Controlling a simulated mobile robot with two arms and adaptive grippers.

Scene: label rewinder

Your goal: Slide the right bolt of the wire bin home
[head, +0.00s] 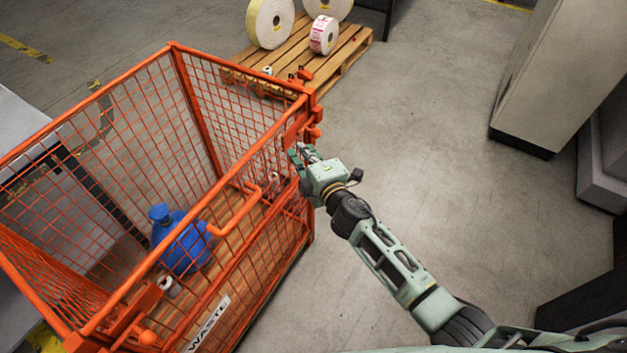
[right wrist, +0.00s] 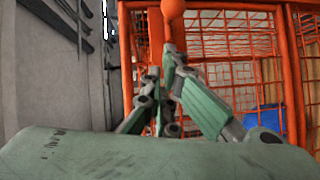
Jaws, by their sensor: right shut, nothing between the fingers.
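The orange wire bin (head: 205,122) stands at left in the head view, with a "WASTE" plate low on its near side. Its right bolt, with a round orange knob (head: 315,132), is at the right corner post. The knob also shows at the top of the right wrist view (right wrist: 172,8). My right gripper (head: 300,153) is shut and empty, just below the knob and close to the bin's mesh. In the right wrist view its fingertips (right wrist: 172,55) come together below the knob, apparently apart from it. How far the bolt is in cannot be told. My left gripper is not in view.
Another orange knob (head: 147,337) is at the bin's near left. A blue container (head: 180,240) and small rolls lie in the bin. A wooden pallet (head: 345,62) with label rolls stands behind. A grey cabinet (head: 550,70) is at right. The floor between is clear.

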